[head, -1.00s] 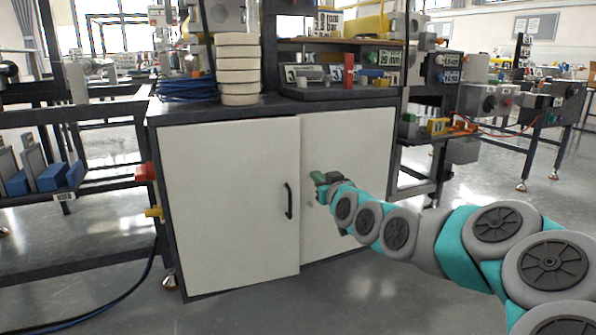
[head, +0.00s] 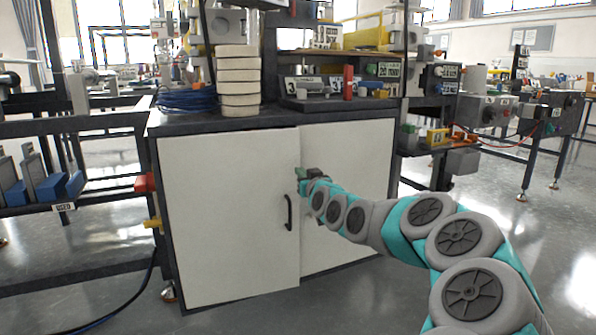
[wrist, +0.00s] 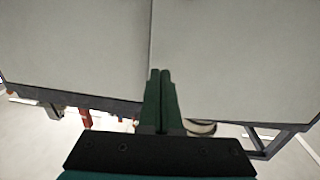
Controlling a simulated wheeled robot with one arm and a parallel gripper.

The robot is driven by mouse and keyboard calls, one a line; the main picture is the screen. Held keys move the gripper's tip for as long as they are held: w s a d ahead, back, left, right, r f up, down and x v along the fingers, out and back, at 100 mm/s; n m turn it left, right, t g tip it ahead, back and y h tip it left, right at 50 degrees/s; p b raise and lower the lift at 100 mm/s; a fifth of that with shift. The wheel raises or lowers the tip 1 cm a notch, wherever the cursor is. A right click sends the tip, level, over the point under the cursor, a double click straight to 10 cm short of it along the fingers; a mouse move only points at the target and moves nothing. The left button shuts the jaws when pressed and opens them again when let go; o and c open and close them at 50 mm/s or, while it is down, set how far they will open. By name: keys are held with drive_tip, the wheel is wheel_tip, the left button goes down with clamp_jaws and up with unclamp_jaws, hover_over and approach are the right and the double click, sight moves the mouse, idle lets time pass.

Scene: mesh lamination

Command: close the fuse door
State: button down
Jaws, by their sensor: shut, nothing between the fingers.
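A dark-framed cabinet has two white doors. The left door (head: 225,215) has a black upright handle (head: 288,212); its right edge seems to stand slightly proud of the right door (head: 350,160). I cannot tell which one is the fuse door. My gripper (head: 301,179) is at the seam between the doors, above and right of the handle; contact cannot be told. In the wrist view, my green fingers (wrist: 160,75) are shut together and empty, just right of the seam line. My arm hides part of the right door.
On the cabinet top (head: 190,120) stand a stack of pale rings (head: 239,85) and a blue cable coil (head: 187,100). A red part (head: 145,182) and a yellow part (head: 153,223) stick out at the cabinet's left side. Open floor (head: 350,300) lies in front.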

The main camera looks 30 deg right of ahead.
sight(295, 166)
drive_tip(key=shift+x, duration=1.6)
